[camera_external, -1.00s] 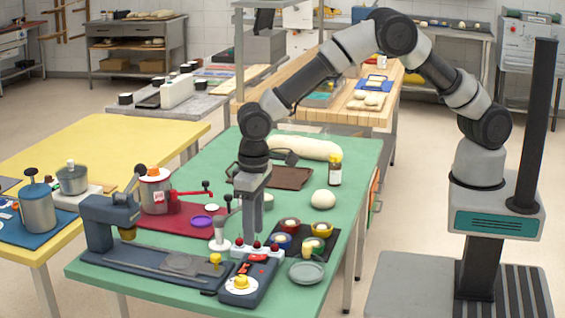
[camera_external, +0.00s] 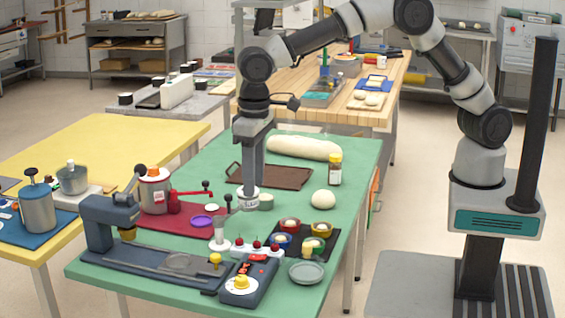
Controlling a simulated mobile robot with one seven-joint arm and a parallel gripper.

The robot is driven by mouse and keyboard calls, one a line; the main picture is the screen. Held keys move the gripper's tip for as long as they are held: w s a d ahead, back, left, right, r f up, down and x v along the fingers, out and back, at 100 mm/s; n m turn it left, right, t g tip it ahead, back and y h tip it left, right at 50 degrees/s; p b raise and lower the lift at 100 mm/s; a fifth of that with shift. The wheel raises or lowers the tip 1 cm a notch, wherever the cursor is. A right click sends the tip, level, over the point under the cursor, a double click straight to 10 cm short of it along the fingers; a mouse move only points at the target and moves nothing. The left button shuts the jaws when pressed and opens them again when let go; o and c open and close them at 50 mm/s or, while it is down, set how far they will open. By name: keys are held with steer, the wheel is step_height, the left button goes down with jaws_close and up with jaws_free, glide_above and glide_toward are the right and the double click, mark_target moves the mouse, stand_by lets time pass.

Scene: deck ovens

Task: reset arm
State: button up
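My gripper (camera_external: 250,187) points straight down over the green table (camera_external: 345,172), left of the round dough ball (camera_external: 323,199). A small white round container (camera_external: 249,203) is right at the fingertips. I cannot tell whether it is gripped or stands on the table just behind them. The gap between the fingers is too small to make out.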

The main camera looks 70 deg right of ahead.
steer(key=s+d+r+t+y+p, duration=0.1)
steer(key=s+d+r, duration=0.4)
steer(key=d+r, duration=0.4)
steer(key=s+d+r+t+p, duration=0.15)
steer(key=s+d+r, duration=0.25)
steer(key=d+r, duration=0.4)
steer(key=s+d+t+p, duration=0.1)
steer(key=s+d, duration=0.4)
steer(key=s, duration=0.3)
steer(key=s+d+r+t+h+p, duration=0.1)
steer(key=s+d, duration=0.5)
steer(key=s, duration=0.3)
steer(key=shift+r+t, duration=0.3)
steer(key=shift+t, duration=0.05)
steer(key=shift+d, duration=0.1)
